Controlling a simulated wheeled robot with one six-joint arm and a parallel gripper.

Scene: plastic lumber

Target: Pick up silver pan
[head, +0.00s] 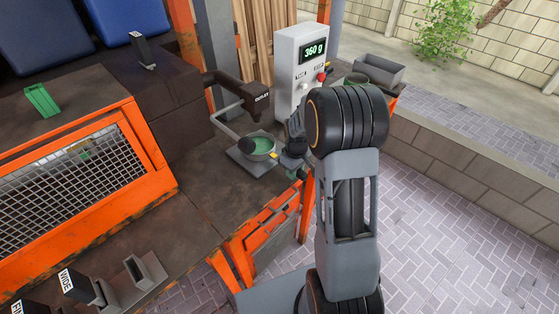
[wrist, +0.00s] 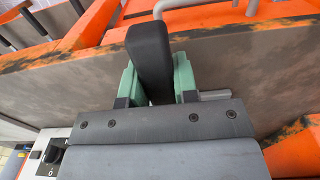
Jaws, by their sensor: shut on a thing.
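The silver pan (head: 268,147) sits on a flat grey plate (head: 247,168) at the right end of the dark workbench, with green material in it. My gripper (head: 284,160) is at the pan's right side, by the bench edge. In the wrist view, the two green fingers of my gripper (wrist: 156,84) are shut on a black handle (wrist: 150,50), one finger on each side. The pan's bowl does not show clearly in the wrist view. In the head view, my arm and gripper hide most of the handle.
A dark outlet spout (head: 256,97) hangs just above and behind the pan. A white display box (head: 299,62) reading 360 g stands behind it. An orange mesh cage (head: 75,180) is at left, and grey bins (head: 375,70) are at back right. Paved floor lies open at right.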

